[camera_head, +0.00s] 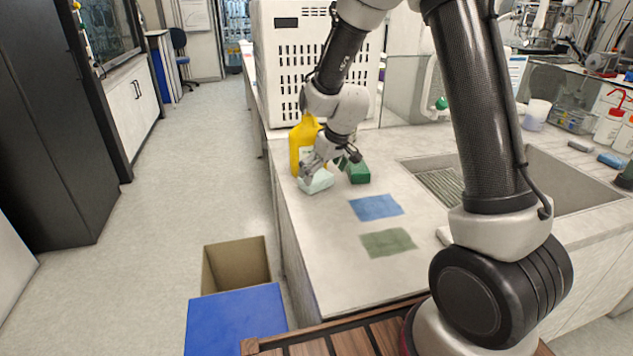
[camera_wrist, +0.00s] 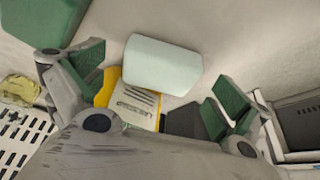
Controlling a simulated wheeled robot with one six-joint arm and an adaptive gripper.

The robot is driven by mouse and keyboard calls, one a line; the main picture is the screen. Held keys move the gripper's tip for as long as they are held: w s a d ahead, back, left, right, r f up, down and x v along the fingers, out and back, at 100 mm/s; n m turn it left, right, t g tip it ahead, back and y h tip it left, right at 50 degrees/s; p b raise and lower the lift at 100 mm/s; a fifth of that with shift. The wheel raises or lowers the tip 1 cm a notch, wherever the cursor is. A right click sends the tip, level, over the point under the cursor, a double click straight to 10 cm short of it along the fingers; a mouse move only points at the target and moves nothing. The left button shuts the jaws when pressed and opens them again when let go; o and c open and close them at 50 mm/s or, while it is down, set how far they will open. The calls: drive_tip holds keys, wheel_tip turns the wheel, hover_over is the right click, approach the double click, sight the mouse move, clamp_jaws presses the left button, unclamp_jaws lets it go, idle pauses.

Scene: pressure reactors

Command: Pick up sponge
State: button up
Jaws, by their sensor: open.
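A pale mint block that looks like a sponge (camera_head: 317,182) lies on the counter near its left edge, in front of a yellow bottle (camera_head: 296,146). In the wrist view the pale sponge (camera_wrist: 162,63) shows between and beyond my fingertips. A dark green block (camera_head: 358,172), which may be another sponge, sits just to its right; a green surface also shows at the wrist view's top left (camera_wrist: 40,20). My gripper (camera_head: 332,162) is low over the pale sponge, open, its green-padded fingers (camera_wrist: 158,80) apart with nothing gripped. I cannot tell whether they touch it.
The yellow bottle (camera_wrist: 130,101) is close to my gripper in the wrist view. A white perforated box (camera_head: 290,65) stands behind. A blue cloth (camera_head: 376,207) and a green cloth (camera_head: 388,242) lie flat in front. A sink (camera_head: 560,185) is at the right.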

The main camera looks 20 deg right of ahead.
sight(319, 178)
drive_tip(key=x, duration=0.3)
drive_tip(key=shift+w+a+f, duration=0.1)
drive_tip(key=shift+a+f, duration=0.05)
drive_tip(key=shift+f, duration=0.1)
drive_tip(key=shift+c, duration=0.2)
drive_tip(key=c, duration=0.7)
drive_tip(key=shift+r, duration=0.2)
drive_tip(key=shift+c, duration=0.2)
